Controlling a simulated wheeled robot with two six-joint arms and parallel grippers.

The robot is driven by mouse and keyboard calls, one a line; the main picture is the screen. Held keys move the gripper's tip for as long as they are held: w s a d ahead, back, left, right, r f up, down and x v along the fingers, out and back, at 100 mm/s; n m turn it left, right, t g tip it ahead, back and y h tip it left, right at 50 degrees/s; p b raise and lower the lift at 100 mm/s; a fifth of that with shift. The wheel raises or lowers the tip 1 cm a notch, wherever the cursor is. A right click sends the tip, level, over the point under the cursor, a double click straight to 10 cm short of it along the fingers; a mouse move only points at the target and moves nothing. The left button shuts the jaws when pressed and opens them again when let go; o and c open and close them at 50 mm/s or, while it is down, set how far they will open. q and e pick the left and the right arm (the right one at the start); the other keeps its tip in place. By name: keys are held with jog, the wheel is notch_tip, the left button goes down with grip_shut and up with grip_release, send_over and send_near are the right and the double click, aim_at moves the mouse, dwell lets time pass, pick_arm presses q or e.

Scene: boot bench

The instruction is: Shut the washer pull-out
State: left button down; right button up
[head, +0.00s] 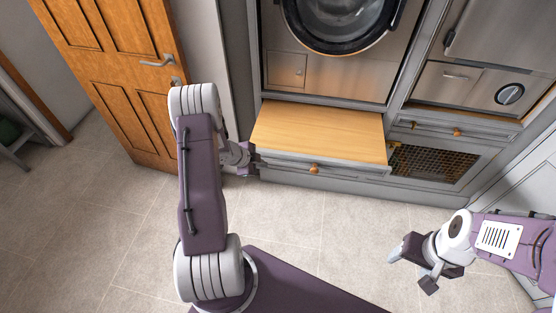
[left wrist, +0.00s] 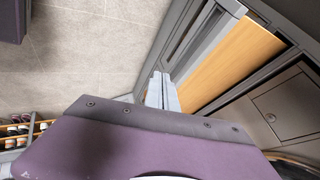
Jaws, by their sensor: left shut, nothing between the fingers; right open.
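The washer pull-out (head: 322,132) is a wooden board with a grey front and a round wooden knob (head: 314,169). It stands out from the cabinet below the washer (head: 335,25). In the left wrist view the board (left wrist: 232,62) runs diagonally at upper right. My left gripper (head: 248,160) is at the pull-out's front left corner, partly hidden by my arm. In the left wrist view its fingers (left wrist: 162,92) are shut and empty, close beside the pull-out's front; I cannot tell whether they touch. My right gripper (head: 411,268) is open and empty over the floor at right.
An orange wooden door (head: 112,75) stands at left. Right of the pull-out are a small drawer (head: 430,128) and a mesh-fronted panel (head: 436,163). The tiled floor (head: 320,220) before the pull-out is clear. A shelf with bottles (left wrist: 22,130) shows in the left wrist view.

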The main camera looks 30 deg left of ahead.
pick_arm(q)
send_near(282, 162)
notch_tip(282, 162, down, 5)
jog(key=d, duration=0.2)
jog(key=shift+w+a+r, duration=0.15)
jog(key=shift+w+a, duration=0.05)
jog(key=shift+w, duration=0.45)
jog(key=shift+w+a+r, duration=0.15)
jog(key=shift+w+r, duration=0.05)
jog(key=shift+w, duration=0.45)
